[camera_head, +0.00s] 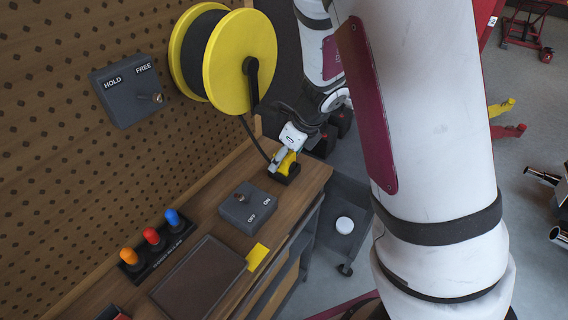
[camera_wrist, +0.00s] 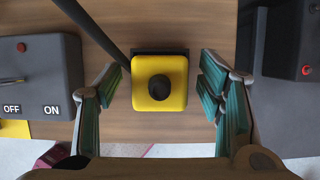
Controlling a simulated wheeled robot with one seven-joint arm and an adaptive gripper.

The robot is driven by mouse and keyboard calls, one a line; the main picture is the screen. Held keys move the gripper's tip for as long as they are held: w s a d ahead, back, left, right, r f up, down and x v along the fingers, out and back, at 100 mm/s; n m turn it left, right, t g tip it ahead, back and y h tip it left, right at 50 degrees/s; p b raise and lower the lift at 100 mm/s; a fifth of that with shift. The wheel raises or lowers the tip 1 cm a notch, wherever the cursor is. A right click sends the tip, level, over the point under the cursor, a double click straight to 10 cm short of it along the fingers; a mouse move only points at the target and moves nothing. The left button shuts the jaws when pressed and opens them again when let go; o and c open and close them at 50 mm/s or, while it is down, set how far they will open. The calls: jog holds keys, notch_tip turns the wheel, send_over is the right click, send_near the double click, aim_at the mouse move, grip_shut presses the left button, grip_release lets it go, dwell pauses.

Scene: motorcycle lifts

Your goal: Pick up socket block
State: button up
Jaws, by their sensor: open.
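The socket block is a yellow block (camera_wrist: 143,98) with a dark round centre, on a black base. A black cable runs up to it from the upper left in the wrist view. In the head view the socket block (camera_head: 289,160) stands at the far end of the wooden bench, partly hidden by my gripper (camera_head: 287,150). In the wrist view my gripper (camera_wrist: 163,84) is open, with its green-padded fingers to the left and right of the block. Gaps show on both sides, and nothing is held.
A grey ON/OFF switch box (camera_head: 247,209) sits nearby on the bench (camera_head: 222,184). A yellow cable reel (camera_head: 243,62) and a HOLD/FREE box (camera_head: 127,91) hang on the pegboard. Dark boxes (camera_wrist: 288,40) stand right of the block in the wrist view.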

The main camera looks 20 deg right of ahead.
jog(key=shift+r, duration=0.1)
grip_shut()
